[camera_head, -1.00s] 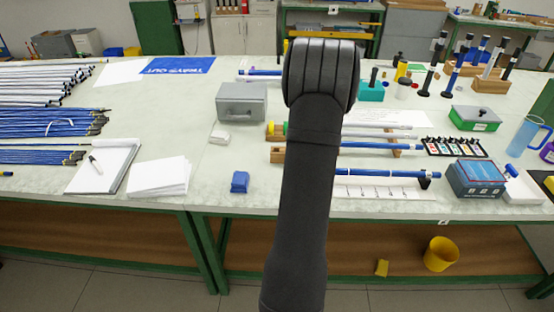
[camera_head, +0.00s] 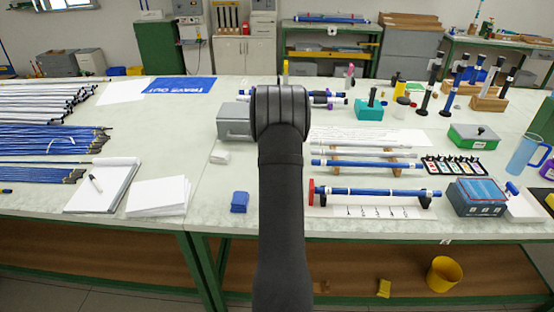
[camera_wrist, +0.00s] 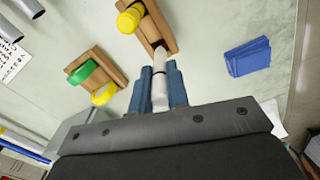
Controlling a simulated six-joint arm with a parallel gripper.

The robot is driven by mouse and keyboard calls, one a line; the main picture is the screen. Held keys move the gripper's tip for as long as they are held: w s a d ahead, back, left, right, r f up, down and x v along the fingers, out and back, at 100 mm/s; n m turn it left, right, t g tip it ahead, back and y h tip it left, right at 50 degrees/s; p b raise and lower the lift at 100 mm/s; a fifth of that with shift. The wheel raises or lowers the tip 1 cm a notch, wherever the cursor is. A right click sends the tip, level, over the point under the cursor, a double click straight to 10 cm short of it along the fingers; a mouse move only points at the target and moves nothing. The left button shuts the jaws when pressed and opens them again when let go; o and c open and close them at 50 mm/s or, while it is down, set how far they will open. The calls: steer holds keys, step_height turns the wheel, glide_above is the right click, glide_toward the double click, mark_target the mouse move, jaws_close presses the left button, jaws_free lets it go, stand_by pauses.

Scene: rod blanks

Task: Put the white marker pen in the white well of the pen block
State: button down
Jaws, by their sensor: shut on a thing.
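My gripper (camera_wrist: 161,88) is shut on a white marker pen (camera_wrist: 160,92) in the wrist view. The pen's far end points at a dark opening in a wooden block (camera_wrist: 168,28); I cannot tell whether it is inside or just above it. A yellow piece (camera_wrist: 130,18) sits at the left of this block. A second wooden block (camera_wrist: 113,67) beside it carries a green piece (camera_wrist: 82,72) and a yellow piece (camera_wrist: 104,94). The white well's colour cannot be made out. In the head view, my arm hides the gripper, the pen and both blocks.
A blue pad (camera_head: 240,202) lies left of my arm; it also shows in the wrist view (camera_wrist: 247,57). A grey box (camera_head: 233,122) stands behind it. Blue rods (camera_head: 375,193) lie on supports to the right. The bench (camera_head: 212,190) around the pad is clear.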

steer(key=shift+f, duration=1.95)
steer(key=shift+f, duration=0.15)
steer(key=c, duration=1.4)
jaws_free()
step_height(320, 180, up, 12)
steer(key=shift+r, duration=0.15)
step_height(320, 180, down, 12)
steer(key=shift+r, duration=1.65)
